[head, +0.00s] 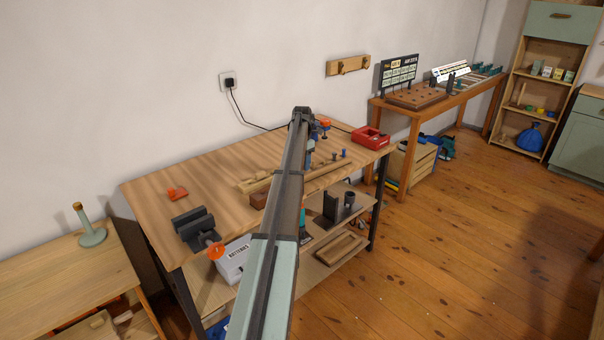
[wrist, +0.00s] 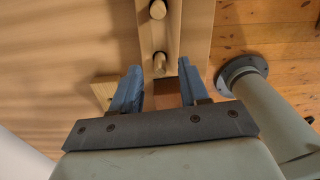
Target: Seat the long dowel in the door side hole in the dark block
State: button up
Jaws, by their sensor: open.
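My gripper (wrist: 160,70) is open, its two blue fingers apart and pointing down at the workbench. In the wrist view a pale dowel end (wrist: 159,62) shows between the fingertips, standing in a light wooden rack (wrist: 173,35). I cannot tell that either finger touches it. A second dowel end (wrist: 158,9) stands farther along the rack. I cannot tell from above which dowel is the long one. A reddish-brown block, probably the dark block (wrist: 166,97), shows partly between the fingers; in the head view it is beside my arm (head: 258,201). Its holes are not visible.
A dark vise (head: 194,228) and a small orange item (head: 177,193) are on the left of the workbench (head: 215,170). My arm hides the bench's middle.

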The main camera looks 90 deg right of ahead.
notch_tip(320, 180, down, 2)
jog(key=shift+f, duration=0.2)
grip_shut()
dwell(0.4)
